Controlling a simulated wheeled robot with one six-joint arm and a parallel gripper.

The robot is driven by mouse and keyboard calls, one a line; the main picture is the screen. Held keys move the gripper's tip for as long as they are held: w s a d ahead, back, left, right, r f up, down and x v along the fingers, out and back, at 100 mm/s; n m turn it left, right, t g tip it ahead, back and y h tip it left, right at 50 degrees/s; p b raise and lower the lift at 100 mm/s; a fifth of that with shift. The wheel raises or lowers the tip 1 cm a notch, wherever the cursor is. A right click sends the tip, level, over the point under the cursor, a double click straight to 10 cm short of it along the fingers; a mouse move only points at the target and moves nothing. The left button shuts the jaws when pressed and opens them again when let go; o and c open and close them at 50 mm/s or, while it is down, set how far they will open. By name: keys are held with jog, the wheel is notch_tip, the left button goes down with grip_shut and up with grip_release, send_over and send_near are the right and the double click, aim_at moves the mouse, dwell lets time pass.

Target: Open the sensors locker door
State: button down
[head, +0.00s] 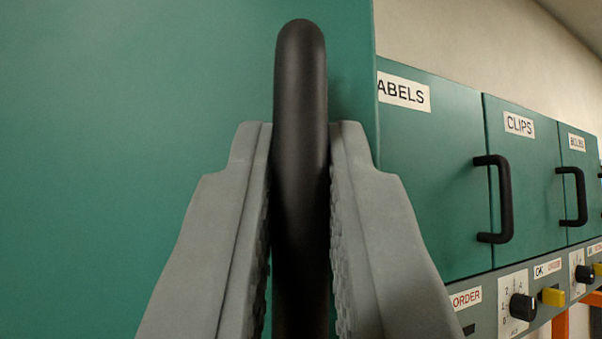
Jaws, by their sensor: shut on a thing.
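My gripper (301,150) is shut on an upright black bar handle (300,65), with one grey finger on each side of it. The handle is on a large green door (130,130) that fills the left and middle of the view. No label shows on this door, so I cannot read whether it is the sensors locker. The door's right edge covers the start of the label on the locker beyond. The door's face stands at an angle to the receding row of lockers, so it looks swung out. The lower handle and the door's hinge side are out of sight.
Green lockers marked "ABELS" (425,170), CLIPS (530,190) and another recede to the right, shut, with black handles (497,200) on the latter ones. A strip below carries dials (522,306) and yellow parts (553,297). An orange post (560,325) stands lower right.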

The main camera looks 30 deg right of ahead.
jog(key=s+a+m+g+h, duration=0.4)
jog(key=s+a+g+h, duration=0.1)
jog(key=a, duration=0.5)
jog(key=s+a+m+g+h, duration=0.4)
jog(key=a+g+h, duration=0.4)
jog(key=a+g, duration=0.2)
jog(key=shift+s+a+m+h, duration=0.3)
jog(key=shift+s+a+m, duration=0.1)
jog(key=shift+s, duration=0.5)
jog(key=c, duration=1.5)
grip_release()
jog(key=shift+w+d, duration=0.1)
jog(key=shift+o, duration=0.2)
jog(key=v, duration=1.7)
jog(key=shift+f, duration=0.2)
